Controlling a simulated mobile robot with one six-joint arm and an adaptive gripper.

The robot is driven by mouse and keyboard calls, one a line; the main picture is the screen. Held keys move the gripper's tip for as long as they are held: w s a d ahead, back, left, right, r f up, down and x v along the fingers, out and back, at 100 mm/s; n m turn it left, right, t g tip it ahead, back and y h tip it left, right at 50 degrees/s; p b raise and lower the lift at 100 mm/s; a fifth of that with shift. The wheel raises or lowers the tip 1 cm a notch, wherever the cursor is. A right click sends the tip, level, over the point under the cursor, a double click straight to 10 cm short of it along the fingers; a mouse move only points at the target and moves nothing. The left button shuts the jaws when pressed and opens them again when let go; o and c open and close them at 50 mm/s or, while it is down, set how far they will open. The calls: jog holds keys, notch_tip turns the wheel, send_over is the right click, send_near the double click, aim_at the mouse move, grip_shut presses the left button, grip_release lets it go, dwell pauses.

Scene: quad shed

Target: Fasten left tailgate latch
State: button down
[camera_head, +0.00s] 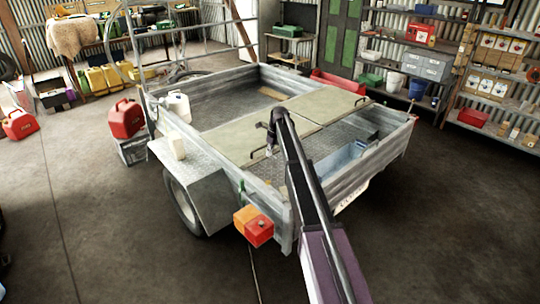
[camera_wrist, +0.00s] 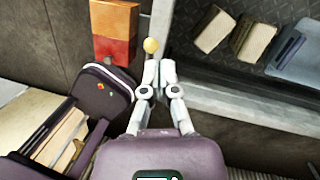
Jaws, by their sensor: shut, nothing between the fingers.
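My gripper (camera_wrist: 157,68) is shut and empty in the wrist view, its two grey fingers together. A small yellow ball knob (camera_wrist: 151,45) shows just beyond the fingertips; I cannot tell whether they touch it. It looks like the latch's knob, but the rest of the latch is not clear. The orange and red tail light (camera_wrist: 115,33) is up and left of the knob. In the head view this light (camera_head: 253,226) sits at the trailer's near corner. My arm crosses the trailer there and hides part of the tailgate (camera_head: 350,180). The fingers are not clear in that view.
The trailer bed holds lids with black handles (camera_head: 268,152) and a pale blue bin (camera_head: 338,163). The bin (camera_wrist: 300,58) and two small tan boxes (camera_wrist: 215,31) show right of my gripper. Shelves (camera_head: 480,80) line the back. Floor around the trailer's rear is clear.

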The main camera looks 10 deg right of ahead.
jog(key=shift+w+a+r+p, duration=0.1)
jog(key=shift+w+r+p, duration=0.45)
jog(key=shift+r, duration=0.3)
jog(key=s+n+h, duration=0.2)
jog(key=s+n, duration=2.5)
jog(key=s, duration=1.9)
jog(key=shift+s+a+f+h, duration=0.2)
jog(key=shift+s+a+h, duration=0.1)
jog(key=shift+h, duration=0.1)
